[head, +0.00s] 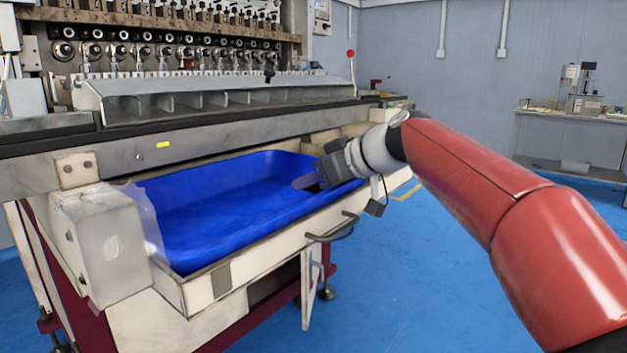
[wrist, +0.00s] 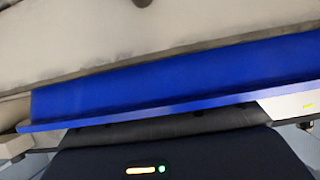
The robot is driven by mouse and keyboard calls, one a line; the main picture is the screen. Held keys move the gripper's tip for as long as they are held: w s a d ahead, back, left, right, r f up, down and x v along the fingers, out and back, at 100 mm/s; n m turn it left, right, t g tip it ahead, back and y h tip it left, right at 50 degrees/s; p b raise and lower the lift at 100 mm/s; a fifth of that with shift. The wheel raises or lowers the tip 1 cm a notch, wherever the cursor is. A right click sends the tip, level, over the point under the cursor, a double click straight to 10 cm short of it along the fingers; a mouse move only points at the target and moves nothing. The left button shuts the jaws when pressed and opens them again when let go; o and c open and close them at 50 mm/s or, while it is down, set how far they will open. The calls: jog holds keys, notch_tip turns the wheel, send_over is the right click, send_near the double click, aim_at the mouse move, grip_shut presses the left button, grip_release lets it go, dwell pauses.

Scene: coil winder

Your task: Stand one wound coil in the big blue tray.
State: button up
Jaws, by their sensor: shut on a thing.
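The big blue tray (head: 225,205) sits in a pale frame at the front of the winder, and its floor looks bare where I see it. My gripper (head: 303,183) is over the right end of the tray, low, tilted down and to the left. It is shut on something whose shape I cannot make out. In the wrist view a blue wall and rim of the tray (wrist: 180,82) run across the middle, above my dark gripper body. The fingertips and the held thing are hidden there. I cannot pick out a wound coil for certain in either view.
A grey trough with dividers (head: 215,100) and a row of spindles (head: 145,50) stand above the tray. A metal beam (head: 160,145) overhangs the tray's back edge. A handle (head: 332,232) sticks out at the front. The blue floor (head: 400,270) at the right is clear.

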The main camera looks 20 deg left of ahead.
jog(key=shift+f+b, duration=0.7)
jog(key=shift+f, duration=0.05)
jog(key=o, duration=1)
jog(key=shift+f, duration=0.15)
jog(key=shift+c, duration=0.2)
jog(key=shift+r+p, duration=0.6)
jog(key=shift+p, duration=0.05)
jog(key=v, duration=1.2)
jog(key=shift+r, duration=0.3)
jog(key=shift+d, duration=0.15)
